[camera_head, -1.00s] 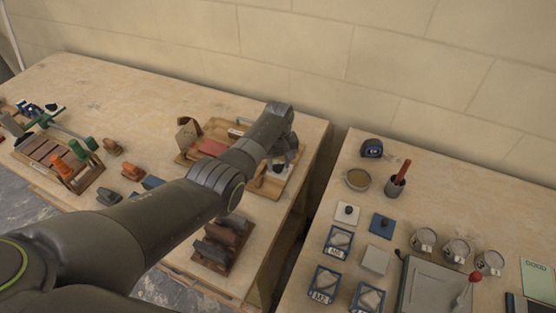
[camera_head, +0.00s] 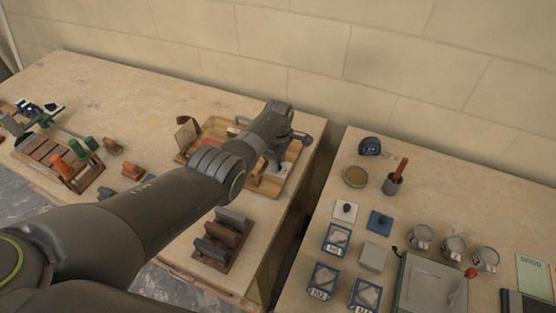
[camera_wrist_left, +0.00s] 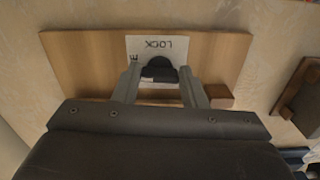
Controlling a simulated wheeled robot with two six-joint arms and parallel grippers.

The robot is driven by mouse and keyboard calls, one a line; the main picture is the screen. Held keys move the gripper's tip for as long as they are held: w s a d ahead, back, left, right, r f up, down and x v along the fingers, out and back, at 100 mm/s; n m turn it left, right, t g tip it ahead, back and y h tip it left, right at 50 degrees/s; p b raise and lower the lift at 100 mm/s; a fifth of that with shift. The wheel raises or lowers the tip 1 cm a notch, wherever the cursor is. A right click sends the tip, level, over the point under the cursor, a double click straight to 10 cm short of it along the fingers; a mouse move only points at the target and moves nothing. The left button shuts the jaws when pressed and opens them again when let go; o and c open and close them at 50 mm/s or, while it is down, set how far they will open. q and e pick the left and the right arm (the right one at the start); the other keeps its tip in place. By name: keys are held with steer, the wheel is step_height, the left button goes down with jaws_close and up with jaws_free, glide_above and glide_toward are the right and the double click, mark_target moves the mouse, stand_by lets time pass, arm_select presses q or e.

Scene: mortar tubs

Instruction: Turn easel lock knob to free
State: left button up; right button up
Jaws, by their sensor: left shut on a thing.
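The easel board (camera_wrist_left: 85,60) is a flat wooden panel in the left wrist view. It bears a white label (camera_wrist_left: 180,45) that reads LOCK upside down, with part of another word at its left edge. The dark lock knob (camera_wrist_left: 158,70) sits at the label's lower edge. My left gripper (camera_wrist_left: 160,84) has a finger on each side of the knob and is shut on it. In the head view my left gripper (camera_head: 272,168) is over the wooden tray area at the table's right end, and the knob cannot be made out there. My right gripper is not in view.
A rack of dark blocks (camera_head: 222,238) stands below my left forearm. A wooden rack with orange and green pieces (camera_head: 62,165) is at the left.

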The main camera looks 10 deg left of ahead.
arm_select(q)
steer(key=shift+n, duration=0.5)
steer(key=o, duration=0.7)
steer(key=shift+r+p, duration=0.3)
steer(key=shift+r, duration=0.25)
step_height(320, 180, up, 5)
steer(key=shift+p, duration=0.75)
step_height(320, 180, up, 11)
steer(key=shift+r+b, duration=0.2)
steer(key=shift+b, duration=0.6)
